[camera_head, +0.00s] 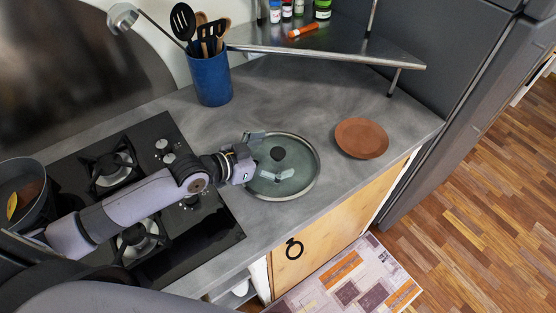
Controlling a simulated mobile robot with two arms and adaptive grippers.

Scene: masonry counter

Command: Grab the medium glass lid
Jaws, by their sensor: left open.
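A round glass lid (297,180) with a metal rim and a dark knob (278,154) lies on the grey counter, just right of the stove. My left arm reaches in from the left across the stove. My left gripper (262,154) is open over the left part of the lid, with its fingers pointing toward the knob. I cannot tell whether a finger touches the knob. Nothing is held. My right gripper is not in view.
A brown plate (361,138) lies right of the lid. A blue utensil holder (211,82) stands behind it, near a metal shelf (340,50) with jars. The gas stove (205,228) and a dark pot (22,190) are at left. The counter's front edge runs close below the lid.

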